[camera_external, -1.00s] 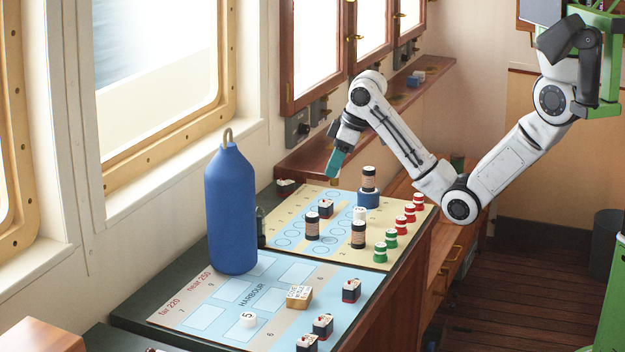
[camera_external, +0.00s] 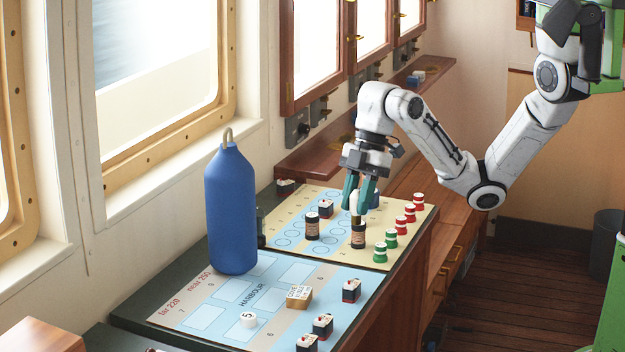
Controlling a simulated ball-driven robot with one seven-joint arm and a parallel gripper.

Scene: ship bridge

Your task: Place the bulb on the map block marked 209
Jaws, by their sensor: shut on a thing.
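My gripper (camera_external: 357,207) points down over the far, cream-coloured chart. Its teal fingers are shut on the bulb (camera_external: 356,203), which has a white top and a brass-coloured lower end. The bulb is upright, just above or behind a dark cylinder with a tan band (camera_external: 358,236); I cannot tell whether they touch. No mark 209 is legible.
Another banded cylinder (camera_external: 312,227) stands left of my gripper. Several red and green pieces (camera_external: 391,238) line the far chart's right edge. Dark white-topped blocks (camera_external: 351,290) and a white disc (camera_external: 248,320) sit on the near map.

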